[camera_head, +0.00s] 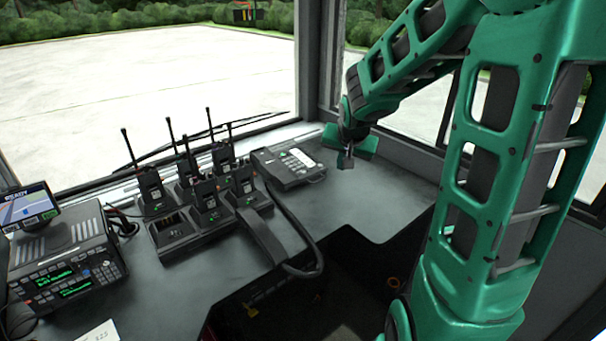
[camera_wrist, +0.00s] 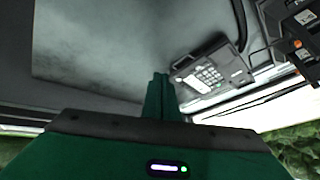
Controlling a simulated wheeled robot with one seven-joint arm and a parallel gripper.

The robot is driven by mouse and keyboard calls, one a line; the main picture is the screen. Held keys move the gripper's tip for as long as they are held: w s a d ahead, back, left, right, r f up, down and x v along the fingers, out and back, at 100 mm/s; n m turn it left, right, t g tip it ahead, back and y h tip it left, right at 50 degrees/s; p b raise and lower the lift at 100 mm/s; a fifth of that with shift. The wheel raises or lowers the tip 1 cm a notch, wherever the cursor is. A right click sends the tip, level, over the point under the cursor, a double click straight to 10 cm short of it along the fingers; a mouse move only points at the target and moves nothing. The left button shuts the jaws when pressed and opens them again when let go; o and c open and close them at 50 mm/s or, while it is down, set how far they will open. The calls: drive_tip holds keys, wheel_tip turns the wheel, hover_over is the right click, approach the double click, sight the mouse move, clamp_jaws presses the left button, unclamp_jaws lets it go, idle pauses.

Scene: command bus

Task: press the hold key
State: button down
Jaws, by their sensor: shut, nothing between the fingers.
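A dark desk phone (camera_head: 289,166) with a pale keypad sits on the grey dash, right of the radio chargers. It also shows in the wrist view (camera_wrist: 212,69), upside down, right of my fingertips. The single keys are too small to read, so I cannot tell which one is the hold key. Its handset (camera_head: 262,241) seems to lie off the phone, nearer the dash's front edge, with a thick dark cord beside it. My gripper (camera_head: 345,161) is shut and empty, above the dash just right of the phone and apart from it. Its closed fingers show in the wrist view (camera_wrist: 161,92).
Several handheld radios with tall antennas stand in chargers (camera_head: 185,234) left of the phone. A radio console (camera_head: 66,268) and a small lit screen (camera_head: 28,207) are at the left. The windshield pillar (camera_head: 319,65) rises behind. The dash right of the phone is clear.

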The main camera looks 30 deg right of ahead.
sight(304, 172)
drive_tip(key=w+a+m+t, duration=0.1)
drive_tip(key=w+t, duration=0.1)
drive_tip(key=w, duration=0.5)
drive_tip(key=w+a+m+t+y, duration=0.1)
drive_tip(key=w+t, duration=0.1)
drive_tip(key=w, duration=0.6)
drive_tip(key=shift+a+r+m, duration=0.15)
drive_tip(key=shift+a+m, duration=0.1)
drive_tip(key=shift+m, duration=0.05)
drive_tip(key=shift+w, duration=0.1)
drive_tip(key=shift+w+a+f, duration=0.1)
drive_tip(key=shift+w+f, duration=0.1)
drive_tip(key=shift+f, duration=1.25)
drive_tip(key=shift+w+d+f, duration=0.1)
drive_tip(key=shift+w+f, duration=0.1)
drive_tip(key=shift+f, duration=1.3)
drive_tip(key=shift+w+a+f, duration=0.1)
drive_tip(key=shift+w+f, duration=0.1)
drive_tip(key=shift+f, duration=1.25)
drive_tip(key=shift+f, duration=0.15)
drive_tip(key=shift+f, duration=0.2)
drive_tip(key=shift+f, duration=0.3)
drive_tip(key=shift+r, duration=0.1)
drive_tip(key=shift+s+r, duration=0.1)
drive_tip(key=shift+r, duration=0.55)
